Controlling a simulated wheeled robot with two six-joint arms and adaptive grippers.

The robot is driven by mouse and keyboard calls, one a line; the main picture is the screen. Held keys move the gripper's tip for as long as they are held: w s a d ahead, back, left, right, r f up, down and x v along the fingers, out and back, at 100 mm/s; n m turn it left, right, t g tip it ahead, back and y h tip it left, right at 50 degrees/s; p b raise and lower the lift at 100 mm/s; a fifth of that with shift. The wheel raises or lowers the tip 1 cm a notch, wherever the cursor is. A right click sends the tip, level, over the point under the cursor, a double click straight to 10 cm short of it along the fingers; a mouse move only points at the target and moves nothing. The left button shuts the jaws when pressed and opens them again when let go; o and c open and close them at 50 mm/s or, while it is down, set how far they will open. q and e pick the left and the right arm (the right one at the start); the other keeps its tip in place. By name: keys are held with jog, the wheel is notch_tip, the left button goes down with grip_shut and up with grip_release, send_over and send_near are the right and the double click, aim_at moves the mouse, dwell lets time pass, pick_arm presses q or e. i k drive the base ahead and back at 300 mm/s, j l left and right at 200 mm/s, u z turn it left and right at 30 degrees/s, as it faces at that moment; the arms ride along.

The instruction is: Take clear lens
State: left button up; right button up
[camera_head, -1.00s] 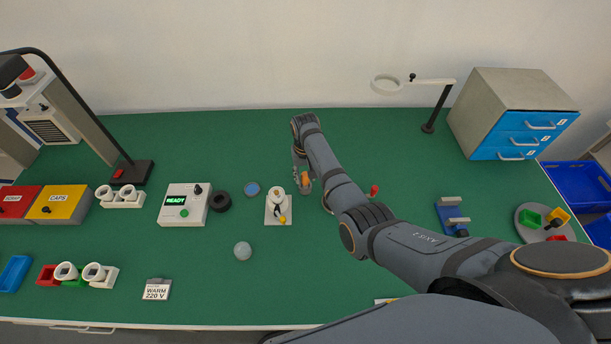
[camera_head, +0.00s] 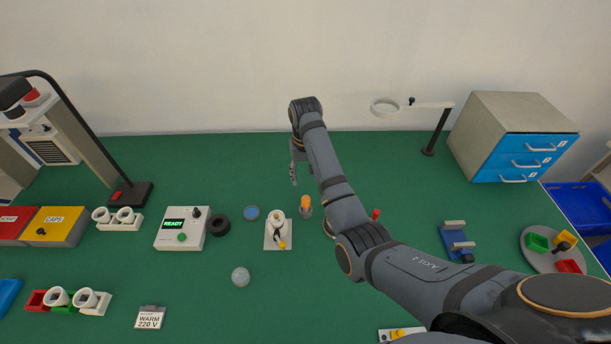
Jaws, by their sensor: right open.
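A pale, translucent round piece (camera_head: 240,277), which looks like the clear lens or a dome, lies on the green table left of centre. I cannot tell its exact shape. A blue-faced disc with a dark rim (camera_head: 251,213) lies farther back. My right gripper (camera_head: 294,174) is open and hangs over the back of the table, beyond the small orange-topped piece. It is well behind and to the right of the pale piece, and its fingers are seen small and partly from the side. My left gripper is not in view.
A white stand (camera_head: 278,236) with a yellow tip, an orange-topped holder (camera_head: 305,207), a black ring (camera_head: 220,226) and a READY tester (camera_head: 183,230) stand nearby. A WARM 220 V sign (camera_head: 150,318) is at the front. The table around the pale piece is clear.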

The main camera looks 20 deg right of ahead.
aim_at(241, 276)
jog(key=k+j, duration=0.2)
jog(key=k, duration=0.3)
jog(key=k+j, duration=0.2)
jog(key=k, duration=0.25)
jog(key=k+j, duration=0.2)
jog(key=k, duration=0.3)
